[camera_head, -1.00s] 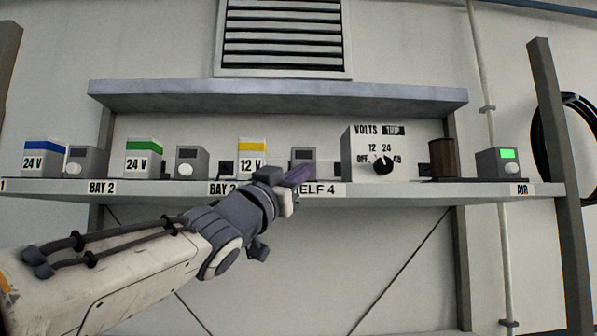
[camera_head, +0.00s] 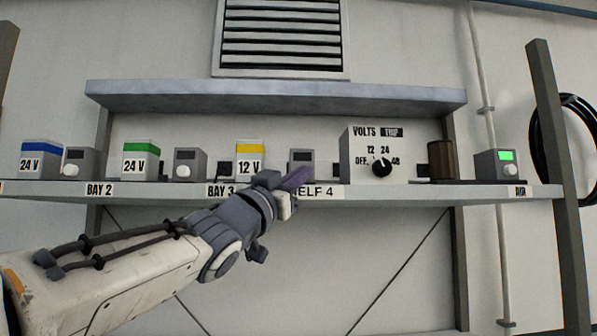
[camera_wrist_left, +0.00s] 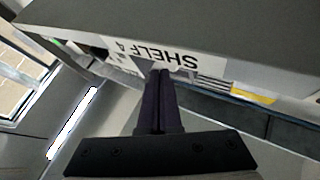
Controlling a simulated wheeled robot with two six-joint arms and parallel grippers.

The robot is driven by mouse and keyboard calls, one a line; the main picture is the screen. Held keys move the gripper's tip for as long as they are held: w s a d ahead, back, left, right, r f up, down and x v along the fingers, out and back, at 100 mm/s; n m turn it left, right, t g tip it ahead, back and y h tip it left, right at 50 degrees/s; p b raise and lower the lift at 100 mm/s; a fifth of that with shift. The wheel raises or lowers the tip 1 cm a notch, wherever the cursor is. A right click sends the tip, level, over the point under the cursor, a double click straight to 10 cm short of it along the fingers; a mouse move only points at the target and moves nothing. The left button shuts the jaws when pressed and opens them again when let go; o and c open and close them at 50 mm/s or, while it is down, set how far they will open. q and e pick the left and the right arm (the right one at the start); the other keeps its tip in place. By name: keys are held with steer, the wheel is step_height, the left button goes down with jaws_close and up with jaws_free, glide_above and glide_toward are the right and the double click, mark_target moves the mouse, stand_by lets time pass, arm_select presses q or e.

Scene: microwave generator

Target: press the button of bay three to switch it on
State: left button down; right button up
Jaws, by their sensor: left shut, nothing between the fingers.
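The BAY 3 label (camera_head: 221,190) is on the shelf's front edge, beside my left gripper in the head view. Above it stand a yellow-topped 12 V box (camera_head: 250,158) and, to the right, a grey box (camera_head: 301,157) with a dark display. The lower front of that grey box, where the other grey boxes carry a white round button, is hidden behind my gripper. My left gripper (camera_head: 302,178) has its dark fingers shut and empty, in front of the shelf edge. In the left wrist view its fingertips (camera_wrist_left: 160,72) overlap the SHELF 4 label (camera_wrist_left: 150,54); contact cannot be told.
The shelf (camera_head: 400,194) also holds a blue-topped box (camera_head: 42,156), a green-topped box (camera_head: 141,158), a VOLTS dial box (camera_head: 360,154), a brown cylinder (camera_head: 441,160) and a box with a lit green display (camera_head: 496,164). An upper shelf (camera_head: 280,98) hangs above.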

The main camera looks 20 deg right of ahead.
arm_select(q)
steer(key=shift+w+d+p, duration=0.15)
steer(key=shift+w+p, duration=0.2)
steer(key=shift+w, duration=0.15)
stand_by(0.7)
steer(key=shift+s, duration=0.1)
steer(key=shift+s+a+b, duration=0.25)
steer(key=shift+s+b, duration=0.35)
steer(key=shift+s, duration=0.25)
steer(key=s+a+b, duration=0.1)
steer(key=s+b, duration=0.2)
steer(key=s, duration=0.2)
steer(key=shift+s+a, duration=0.35)
steer(key=shift+s, duration=0.05)
